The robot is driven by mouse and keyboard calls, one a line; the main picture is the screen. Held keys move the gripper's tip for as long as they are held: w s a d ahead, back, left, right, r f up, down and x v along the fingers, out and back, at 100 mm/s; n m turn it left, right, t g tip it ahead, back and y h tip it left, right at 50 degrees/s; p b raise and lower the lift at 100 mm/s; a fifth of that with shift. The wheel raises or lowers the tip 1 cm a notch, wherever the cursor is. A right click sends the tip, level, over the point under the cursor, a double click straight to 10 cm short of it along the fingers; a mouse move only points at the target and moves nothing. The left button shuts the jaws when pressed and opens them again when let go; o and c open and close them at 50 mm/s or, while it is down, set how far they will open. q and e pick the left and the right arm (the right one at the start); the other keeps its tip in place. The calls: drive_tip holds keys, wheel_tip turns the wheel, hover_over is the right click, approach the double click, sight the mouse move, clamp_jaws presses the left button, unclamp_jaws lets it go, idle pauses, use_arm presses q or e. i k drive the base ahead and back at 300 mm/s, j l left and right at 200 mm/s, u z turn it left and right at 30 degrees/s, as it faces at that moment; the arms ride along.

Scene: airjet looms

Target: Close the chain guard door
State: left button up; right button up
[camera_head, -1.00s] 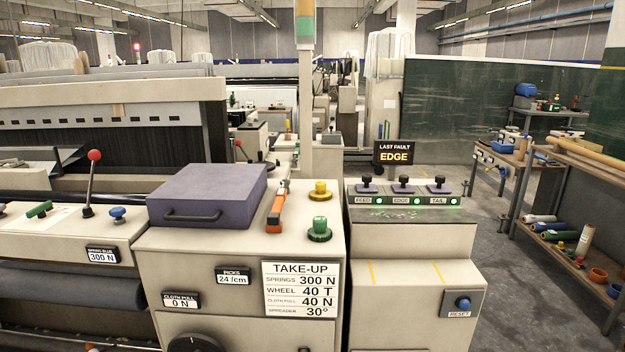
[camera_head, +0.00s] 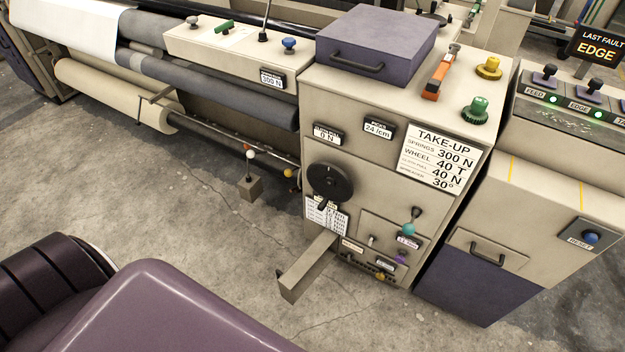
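No label in view names the chain guard door. A narrow beige panel (camera_head: 307,266) sticks out from the lower front of the take-up cabinet (camera_head: 340,105), seen mostly from above like a door standing open. Beside it the cabinet's lower front shows small labels, a teal knob (camera_head: 409,229), a purple knob (camera_head: 401,257) and a row of small parts near the floor. A purple box-shaped cover (camera_head: 385,35) with a dark handle sits flat on the cabinet top. Neither of my grippers is in view.
A black handwheel (camera_head: 330,181) is on the cabinet front. To its right stands a console (camera_head: 545,190) with a handled lower panel (camera_head: 487,250). A cloth roll (camera_head: 115,95) and a small block on a rod (camera_head: 250,187) are at left. The concrete floor before the cabinet is clear.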

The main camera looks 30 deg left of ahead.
sight(302, 273)
drive_tip(key=j+z, duration=0.15)
drive_tip(key=j, duration=0.35)
drive_tip(key=j+z, duration=0.15)
drive_tip(key=j, duration=0.3)
drive_tip(key=j+z, duration=0.15)
drive_tip(key=j, duration=0.35)
drive_tip(key=k+j+z, duration=0.15)
drive_tip(key=j, duration=0.3)
drive_tip(key=j+z, duration=0.15)
drive_tip(key=j, duration=0.35)
drive_tip(key=k+j+z, duration=0.15)
drive_tip(key=j, duration=0.3)
drive_tip(key=k+j+z, duration=0.15)
drive_tip(key=j, duration=0.3)
